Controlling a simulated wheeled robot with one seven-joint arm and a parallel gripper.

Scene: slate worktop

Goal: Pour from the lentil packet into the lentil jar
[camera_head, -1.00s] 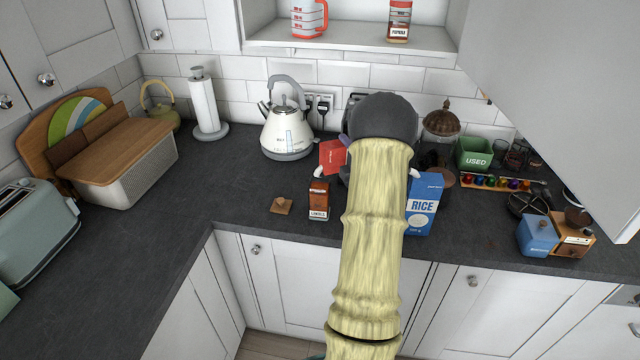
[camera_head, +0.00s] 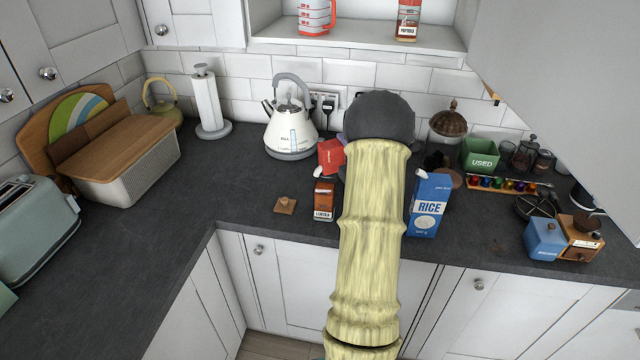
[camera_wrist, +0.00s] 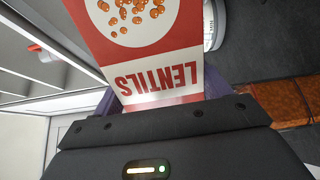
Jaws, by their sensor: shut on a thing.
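The red lentil packet (camera_head: 330,156) is held tilted above the worktop, just over and slightly right of the lentil jar's top. In the wrist view the packet (camera_wrist: 155,60) fills the upper middle, with its LENTILS label upside down. My gripper (camera_wrist: 165,95) is shut on it, one dark finger at each side. In the head view my arm hides the gripper and part of the packet. The lentil jar (camera_head: 324,201) stands upright, orange-brown with a white label. A wooden lid (camera_head: 285,205) lies left of it.
A blue rice packet (camera_head: 429,205) stands right of my arm. The white kettle (camera_head: 291,135) is behind the jar. A blue box (camera_head: 544,238), a green USED tub (camera_head: 480,154) and coloured capsules (camera_head: 500,184) are farther right. The worktop left of the lid is clear.

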